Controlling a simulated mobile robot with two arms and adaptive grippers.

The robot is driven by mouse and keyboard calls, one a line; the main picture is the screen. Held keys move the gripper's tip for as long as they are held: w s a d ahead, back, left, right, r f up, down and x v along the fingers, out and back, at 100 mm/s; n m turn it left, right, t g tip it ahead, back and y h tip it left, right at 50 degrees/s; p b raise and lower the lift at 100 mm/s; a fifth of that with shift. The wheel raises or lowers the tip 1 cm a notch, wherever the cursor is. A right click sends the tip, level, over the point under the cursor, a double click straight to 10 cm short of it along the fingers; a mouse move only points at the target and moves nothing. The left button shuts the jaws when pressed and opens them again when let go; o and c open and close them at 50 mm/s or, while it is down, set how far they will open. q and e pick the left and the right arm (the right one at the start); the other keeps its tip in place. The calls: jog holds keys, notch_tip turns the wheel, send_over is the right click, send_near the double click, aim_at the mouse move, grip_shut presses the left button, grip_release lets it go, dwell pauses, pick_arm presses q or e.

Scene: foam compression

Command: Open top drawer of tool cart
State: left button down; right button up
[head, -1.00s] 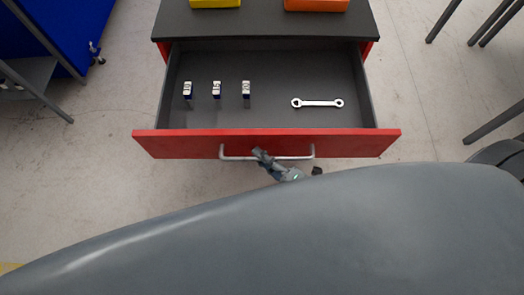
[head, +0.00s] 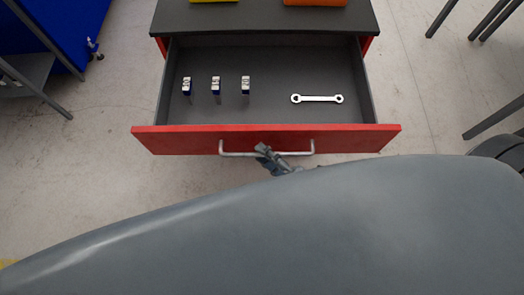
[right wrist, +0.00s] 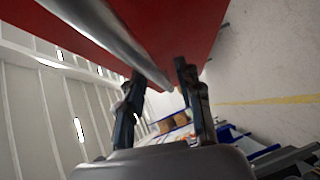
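The tool cart (head: 262,20) has a dark top and red sides. Its red-fronted top drawer (head: 180,141) is pulled well out, showing the dark inside. A silver bar handle (head: 235,154) runs across the drawer front. My right gripper (head: 266,154) is at the middle of the handle, partly hidden behind my own grey arm. In the right wrist view, the two dark fingers of the gripper (right wrist: 163,78) stand apart, on either side of the silver handle (right wrist: 105,32), with a gap showing. My left gripper is not in view.
A wrench (head: 317,99) and several small upright items (head: 216,84) are in the drawer. Yellow and orange objects (head: 315,2) sit on the cart. A blue object (head: 60,35) stands at left, and dark legs (head: 495,118) at right. Floor beside the cart is clear.

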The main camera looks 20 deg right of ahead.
jog(key=v, duration=1)
jog(key=shift+s+d, duration=0.2)
jog(key=shift+s, duration=0.1)
jog(key=shift+r, duration=0.1)
jog(key=s+d+f+m+g+h, duration=0.1)
jog(key=d+f+m+h, duration=0.15)
jog(key=f, duration=0.55)
jog(key=d+f+m+g+h, duration=0.15)
jog(key=f+m, duration=0.25)
jog(key=f, duration=0.4)
jog(key=s+d+f+m+g+h, duration=0.15)
jog(key=f+m, duration=0.25)
jog(key=f, duration=0.4)
jog(key=s+d+f+m+g+h, duration=0.1)
jog(key=s+f+m+g, duration=0.3)
jog(key=s+f, duration=0.2)
jog(key=s+d+f+m+g+h, duration=0.1)
jog(key=s+f+m+g, duration=0.4)
jog(key=f, duration=0.6)
jog(key=shift+s+d+f, duration=0.2)
jog(key=shift+s+d, duration=0.5)
jog(key=shift+s, duration=0.2)
